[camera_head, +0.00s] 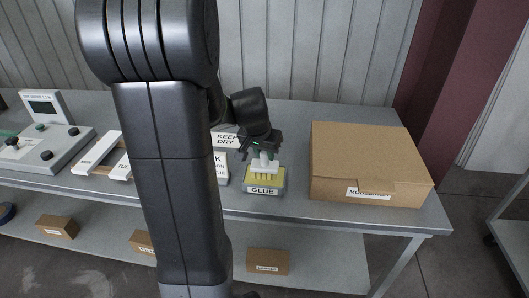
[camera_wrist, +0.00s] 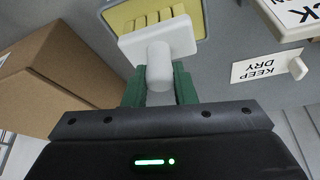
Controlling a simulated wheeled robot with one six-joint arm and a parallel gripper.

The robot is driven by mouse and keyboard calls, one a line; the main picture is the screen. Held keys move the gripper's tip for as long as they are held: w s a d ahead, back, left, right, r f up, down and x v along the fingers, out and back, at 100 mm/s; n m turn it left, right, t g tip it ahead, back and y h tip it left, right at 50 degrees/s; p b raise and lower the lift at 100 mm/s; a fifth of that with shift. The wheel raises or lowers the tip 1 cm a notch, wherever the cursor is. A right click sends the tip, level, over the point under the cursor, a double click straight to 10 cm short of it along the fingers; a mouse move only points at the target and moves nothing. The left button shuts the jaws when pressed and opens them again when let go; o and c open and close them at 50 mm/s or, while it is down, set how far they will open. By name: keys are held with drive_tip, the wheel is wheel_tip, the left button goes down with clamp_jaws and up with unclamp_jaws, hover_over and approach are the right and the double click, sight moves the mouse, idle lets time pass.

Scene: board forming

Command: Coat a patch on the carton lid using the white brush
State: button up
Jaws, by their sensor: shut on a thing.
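My gripper (camera_head: 262,150) is shut on the handle of the white brush (camera_head: 264,163), over the glue box. In the wrist view the green fingers of my gripper (camera_wrist: 160,90) close around the round white handle of the brush (camera_wrist: 157,45). The glue box (camera_head: 263,189) has a yellow top and a label reading GLUE. Yellow bristle-like strips show below the brush head at the box top; I cannot tell how deep they sit. The carton (camera_head: 371,152) stands to the right, its lid closed. Its side also shows at the left of the wrist view (camera_wrist: 65,65).
A KEEP DRY sign (camera_head: 226,140) and a white block (camera_head: 221,176) lie left of the glue box, partly behind my arm. A control panel (camera_head: 45,145) and white labelled bars (camera_head: 97,148) stand further left. Small boxes sit on the lower shelf (camera_head: 215,240).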

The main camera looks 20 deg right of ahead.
drive_tip(key=shift+r+p, duration=2.45)
drive_tip(key=shift+r, duration=1.05)
